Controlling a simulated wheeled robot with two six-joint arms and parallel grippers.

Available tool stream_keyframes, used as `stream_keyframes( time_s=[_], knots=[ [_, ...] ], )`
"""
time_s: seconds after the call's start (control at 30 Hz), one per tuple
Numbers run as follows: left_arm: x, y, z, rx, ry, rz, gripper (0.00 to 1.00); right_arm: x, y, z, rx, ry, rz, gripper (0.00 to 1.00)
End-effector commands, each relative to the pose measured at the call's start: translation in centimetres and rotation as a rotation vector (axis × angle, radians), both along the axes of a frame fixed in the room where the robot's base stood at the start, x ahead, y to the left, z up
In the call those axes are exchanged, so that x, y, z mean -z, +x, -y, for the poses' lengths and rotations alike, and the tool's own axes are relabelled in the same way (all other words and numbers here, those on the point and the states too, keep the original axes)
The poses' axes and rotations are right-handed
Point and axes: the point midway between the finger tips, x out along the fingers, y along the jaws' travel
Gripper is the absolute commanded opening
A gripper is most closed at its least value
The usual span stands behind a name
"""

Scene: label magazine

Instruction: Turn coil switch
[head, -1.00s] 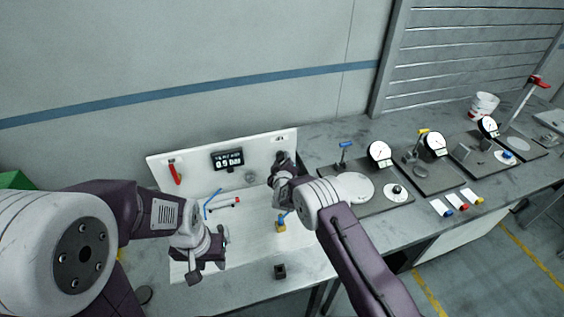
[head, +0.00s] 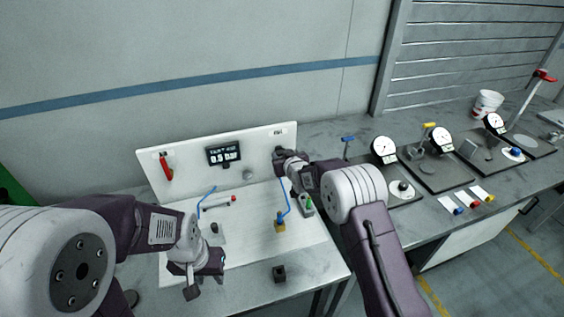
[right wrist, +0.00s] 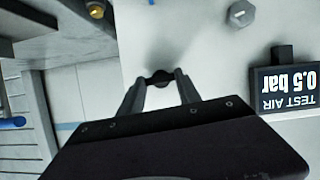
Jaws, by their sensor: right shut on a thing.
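A small dark round knob (right wrist: 160,76), which looks like the coil switch, sticks out from the upright white panel (head: 262,143). My right gripper (head: 280,155) is at the right part of this panel, and its fingers hide the knob in the head view. In the right wrist view my right gripper (right wrist: 160,84) is shut on the knob, one finger on each side. Any mark on the knob is too small to tell. My left gripper (head: 196,283) hangs low over the front left of the white board, away from the panel; its finger gap is unclear.
A display (head: 225,155) reading 0.5 bar and a red handle (head: 166,167) are on the panel. A blue lever on a yellow base (head: 280,226) and a green-topped device (head: 307,205) stand below my right arm. Dial gauges (head: 384,149) stand at right.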

Motion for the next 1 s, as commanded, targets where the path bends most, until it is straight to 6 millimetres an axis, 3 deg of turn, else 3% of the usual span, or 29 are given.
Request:
stream_keyframes(
  time_s=[0.2,0.77,0.8,0.87,1.0],
  knots=[
    [1.03,0.01,0.00,0.000,0.000,0.000,0.36,0.10,0.03,0.08,0.001,0.069,-0.022,0.00],
    [1.18,0.00,0.00,0.000,0.000,0.000,0.36,-0.05,0.04,0.09,0.002,0.097,-0.031,0.00],
    [1.18,0.00,0.00,0.000,0.000,0.000,0.36,-0.04,0.04,0.08,0.002,0.097,-0.031,0.48],
    [1.17,0.00,0.00,0.000,0.000,0.000,0.36,-0.04,0.04,0.08,0.002,0.096,-0.031,0.62],
    [1.18,0.00,0.00,0.000,0.000,0.000,0.36,-0.03,0.03,0.07,0.001,0.095,-0.031,0.62]
  ],
)
